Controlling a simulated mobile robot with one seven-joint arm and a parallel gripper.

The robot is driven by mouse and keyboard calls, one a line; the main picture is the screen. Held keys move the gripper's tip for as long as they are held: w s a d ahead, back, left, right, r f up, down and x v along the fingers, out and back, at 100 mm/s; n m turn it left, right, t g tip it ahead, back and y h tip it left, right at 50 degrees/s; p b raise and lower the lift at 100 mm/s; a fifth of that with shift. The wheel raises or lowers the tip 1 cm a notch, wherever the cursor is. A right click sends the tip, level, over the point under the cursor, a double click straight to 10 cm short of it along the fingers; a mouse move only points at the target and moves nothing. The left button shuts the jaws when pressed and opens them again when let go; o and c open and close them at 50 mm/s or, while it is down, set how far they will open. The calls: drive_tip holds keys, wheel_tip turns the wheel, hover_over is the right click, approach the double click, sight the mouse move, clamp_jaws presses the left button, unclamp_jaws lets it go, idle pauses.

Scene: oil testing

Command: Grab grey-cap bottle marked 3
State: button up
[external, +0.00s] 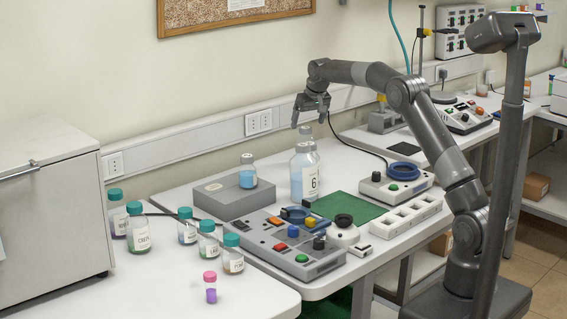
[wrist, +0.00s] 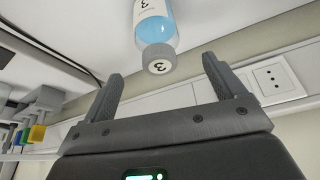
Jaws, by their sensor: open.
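The grey-cap bottle marked 3 (wrist: 155,24), with pale blue liquid, shows at the top of the wrist view. The 3 is on its cap and white label. My gripper (external: 310,111) is open and empty, above the back of the table. In the wrist view its fingertips (wrist: 162,70) are spread, with the cap just beyond the gap and not held. In the external view, a bottle marked 6 (external: 303,174) stands below my gripper.
Another grey-capped bottle (external: 248,174) stands on a grey block (external: 213,198). A control panel (external: 285,243) and a green mat (external: 347,211) lie in front. Several teal-capped bottles stand at left. A wall socket (external: 258,122) is behind; air around my gripper is clear.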

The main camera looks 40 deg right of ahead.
sight(304, 137)
drive_tip(key=x, duration=0.8)
drive_tip(key=shift+s+f, duration=0.1)
drive_tip(key=shift+f, duration=0.15)
drive_tip(key=shift+c, duration=0.2)
drive_tip(key=shift+r, duration=0.1)
drive_tip(key=c, duration=1.3)
